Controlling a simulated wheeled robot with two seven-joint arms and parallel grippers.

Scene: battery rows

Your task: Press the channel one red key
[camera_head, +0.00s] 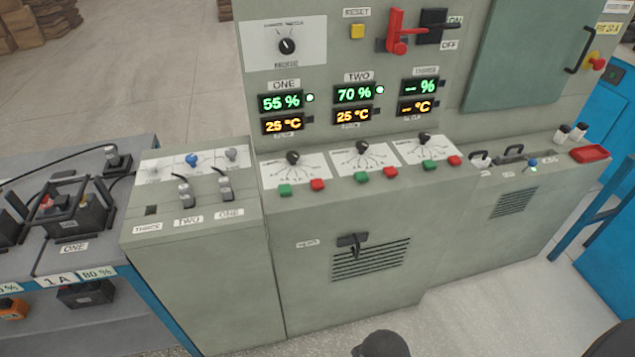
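The channel one red key (317,184) is a small red button on the sloped desk of the grey-green console. It sits right of the channel one green key (285,190), below the black channel one knob (292,157). Above them, the ONE display (282,102) reads 55 % in green, with a lit green lamp (310,97) beside it, and 25 °C in amber below. Nothing covers the red key.
Channel two's red key (390,172) and channel three's red key (455,160) lie further right. Left stands a lower cabinet with plugs (184,192), beside a battery bench (100,250). A black handle (352,241) juts from the console front. Floor shows in front.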

